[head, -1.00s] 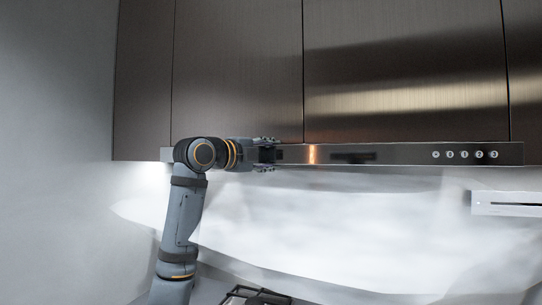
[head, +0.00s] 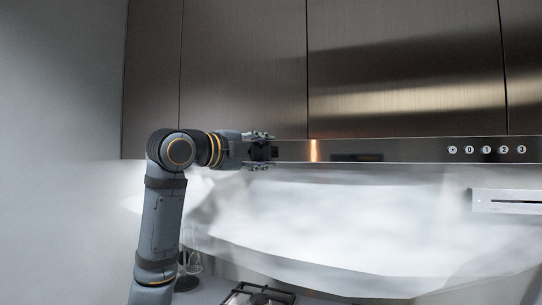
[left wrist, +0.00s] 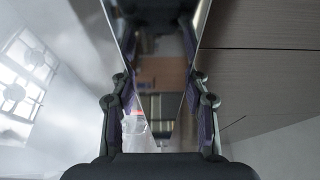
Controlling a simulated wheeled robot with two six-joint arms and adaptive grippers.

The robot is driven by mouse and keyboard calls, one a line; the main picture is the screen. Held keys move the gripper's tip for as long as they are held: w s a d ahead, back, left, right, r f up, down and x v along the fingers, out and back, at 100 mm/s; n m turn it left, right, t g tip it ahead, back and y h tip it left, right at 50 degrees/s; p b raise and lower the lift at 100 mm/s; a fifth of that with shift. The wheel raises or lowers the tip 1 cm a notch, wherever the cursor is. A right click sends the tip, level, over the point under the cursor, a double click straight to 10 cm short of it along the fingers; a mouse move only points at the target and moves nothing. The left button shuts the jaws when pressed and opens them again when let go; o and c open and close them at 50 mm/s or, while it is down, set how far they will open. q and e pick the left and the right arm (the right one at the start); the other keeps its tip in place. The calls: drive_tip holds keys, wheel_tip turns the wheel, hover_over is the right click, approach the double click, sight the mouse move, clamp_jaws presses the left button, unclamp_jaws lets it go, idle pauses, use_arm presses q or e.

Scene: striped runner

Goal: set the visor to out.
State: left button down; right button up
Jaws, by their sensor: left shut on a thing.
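The visor (head: 410,150) is the long, thin metal strip under the wall cabinets, with a row of round buttons near its right end. It stands forward of the cabinet fronts. My left gripper (head: 266,150) is shut on its left part, one finger above and one below. In the left wrist view the shiny visor face (left wrist: 160,55) runs between the two fingers of my left gripper (left wrist: 161,85). The visor's left end is hidden behind the gripper and its right end runs to the picture's edge. My right gripper is not in view.
Dark metal cabinets (head: 240,75) fill the space above the visor. A pale, slotted panel (head: 507,197) is on the wall at right. A black hob grate (head: 258,294) and clear glassware (head: 191,262) are below. The left wall side is clear.

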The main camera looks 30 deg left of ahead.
use_arm(q)
drive_tip(key=s, duration=0.2)
drive_tip(key=s+d, duration=0.1)
drive_tip(key=s, duration=0.2)
drive_tip(key=shift+d+f+b, duration=0.15)
drive_tip(key=shift+b, duration=0.2)
drive_tip(key=shift+s+d, duration=0.15)
drive_tip(key=shift+s, duration=0.35)
drive_tip(key=shift+w, duration=0.1)
drive_tip(key=shift+f, duration=0.1)
drive_tip(key=c, duration=1.1)
unclamp_jaws()
drive_tip(key=o, duration=0.5)
drive_tip(key=shift+s, duration=0.2)
drive_tip(key=shift+c, duration=0.2)
drive_tip(key=shift+s+r, duration=0.1)
drive_tip(key=shift+r, duration=0.1)
